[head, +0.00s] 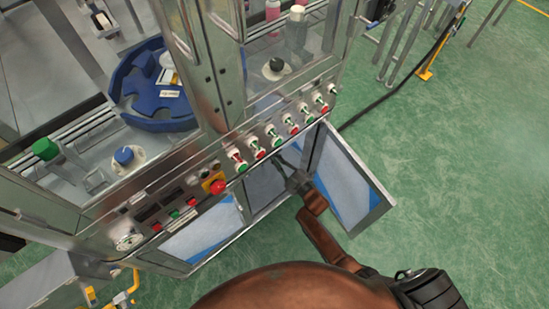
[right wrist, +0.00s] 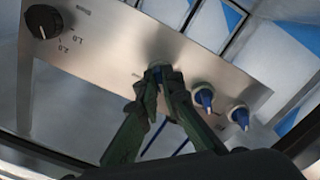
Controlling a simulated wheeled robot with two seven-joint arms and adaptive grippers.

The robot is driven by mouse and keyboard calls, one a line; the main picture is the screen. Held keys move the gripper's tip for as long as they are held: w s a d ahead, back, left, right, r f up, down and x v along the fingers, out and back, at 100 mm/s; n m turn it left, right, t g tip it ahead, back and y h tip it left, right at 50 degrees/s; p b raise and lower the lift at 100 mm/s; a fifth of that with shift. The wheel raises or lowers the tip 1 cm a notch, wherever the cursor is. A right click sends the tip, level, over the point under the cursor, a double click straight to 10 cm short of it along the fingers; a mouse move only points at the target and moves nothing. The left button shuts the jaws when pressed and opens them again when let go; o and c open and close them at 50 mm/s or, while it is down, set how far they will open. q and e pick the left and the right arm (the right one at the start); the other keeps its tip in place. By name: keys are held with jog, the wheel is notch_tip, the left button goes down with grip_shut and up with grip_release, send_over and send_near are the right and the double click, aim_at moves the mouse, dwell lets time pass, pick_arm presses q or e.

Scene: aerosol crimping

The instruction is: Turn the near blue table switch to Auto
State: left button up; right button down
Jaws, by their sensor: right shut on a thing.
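In the right wrist view a metal panel carries a row of blue switches. My right gripper (right wrist: 158,80) is shut on the blue switch (right wrist: 155,72) at the left end of that row; the fingers hide most of it. A middle blue switch (right wrist: 204,98) and a right-hand blue switch (right wrist: 240,116) stand free beside it. The labels are too small to read, so the held switch's setting cannot be told. In the head view my right gripper (head: 286,168) reaches in below the machine's front edge, by an open door. My left gripper is not in view.
A black dial (right wrist: 43,21) sits on the same panel. In the head view an open door (head: 350,185) stands right of my right arm. A row of red and green buttons (head: 275,135) and a red emergency stop (head: 217,187) line the front above. Green floor (head: 450,150) is clear at right.

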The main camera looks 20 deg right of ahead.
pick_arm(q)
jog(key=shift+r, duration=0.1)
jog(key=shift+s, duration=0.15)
pick_arm(e)
jog(key=shift+n, duration=0.3)
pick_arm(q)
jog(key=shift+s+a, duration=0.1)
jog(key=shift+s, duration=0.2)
pick_arm(e)
jog(key=c, duration=2.5)
grip_release()
jog(key=shift+c, duration=0.2)
jog(key=o, duration=0.4)
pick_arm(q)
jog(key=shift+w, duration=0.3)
pick_arm(e)
jog(key=shift+o, duration=0.2)
jog(key=v, duration=1.2)
